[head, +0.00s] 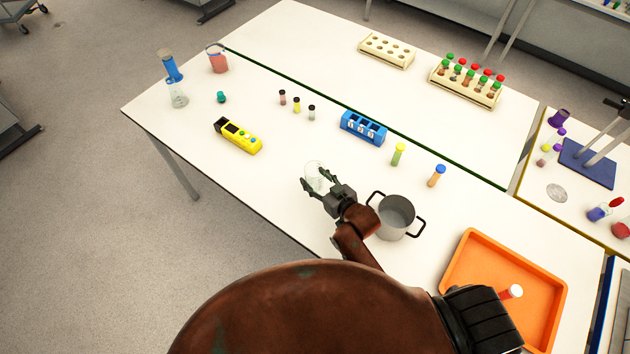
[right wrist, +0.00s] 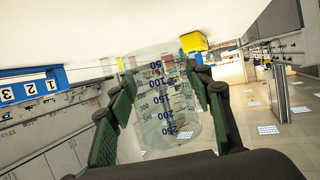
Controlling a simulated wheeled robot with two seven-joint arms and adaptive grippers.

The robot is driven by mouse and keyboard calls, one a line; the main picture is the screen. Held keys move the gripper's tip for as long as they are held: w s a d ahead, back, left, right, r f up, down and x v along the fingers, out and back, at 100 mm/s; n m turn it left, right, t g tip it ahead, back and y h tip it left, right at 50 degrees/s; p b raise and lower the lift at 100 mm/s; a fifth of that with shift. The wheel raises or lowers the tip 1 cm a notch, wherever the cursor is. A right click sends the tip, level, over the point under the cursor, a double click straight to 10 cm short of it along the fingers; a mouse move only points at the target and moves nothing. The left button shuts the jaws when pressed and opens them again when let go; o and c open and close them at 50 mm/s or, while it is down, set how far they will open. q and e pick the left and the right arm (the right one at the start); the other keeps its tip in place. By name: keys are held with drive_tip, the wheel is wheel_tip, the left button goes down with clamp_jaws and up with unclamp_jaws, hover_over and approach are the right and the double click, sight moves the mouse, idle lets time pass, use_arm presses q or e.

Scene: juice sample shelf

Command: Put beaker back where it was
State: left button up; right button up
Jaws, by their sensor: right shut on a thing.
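A clear glass beaker (head: 316,172) is near the front edge of the white table (head: 290,205), left of a grey pot. My right gripper (head: 322,187) is shut on it. In the right wrist view the beaker (right wrist: 160,100) with blue graduation marks sits between the green finger pads of the right gripper (right wrist: 158,115). It appears tilted in that view, and I cannot tell whether its base touches the table. My left gripper is not in view.
The grey pot (head: 397,215) stands just right of my gripper. A blue rack (head: 363,127), two capped tubes and several small vials stand behind. A yellow device (head: 238,135) lies left. An orange tray (head: 459,262) is at the right. White table between device and beaker is clear.

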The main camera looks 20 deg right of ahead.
drive_tip(key=shift+w+d+f, duration=0.2)
drive_tip(key=shift+w+f, duration=0.8)
drive_tip(key=shift+f, duration=0.2)
drive_tip(key=f, duration=0.3)
drive_tip(key=shift+w+d, duration=0.1)
drive_tip(key=shift+w, duration=0.1)
drive_tip(key=shift+f, duration=0.25)
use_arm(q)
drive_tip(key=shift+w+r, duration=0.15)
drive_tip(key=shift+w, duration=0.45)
use_arm(e)
drive_tip(key=shift+f, duration=0.1)
drive_tip(key=o, duration=0.9)
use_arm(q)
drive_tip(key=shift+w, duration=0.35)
use_arm(e)
drive_tip(key=o, duration=0.4)
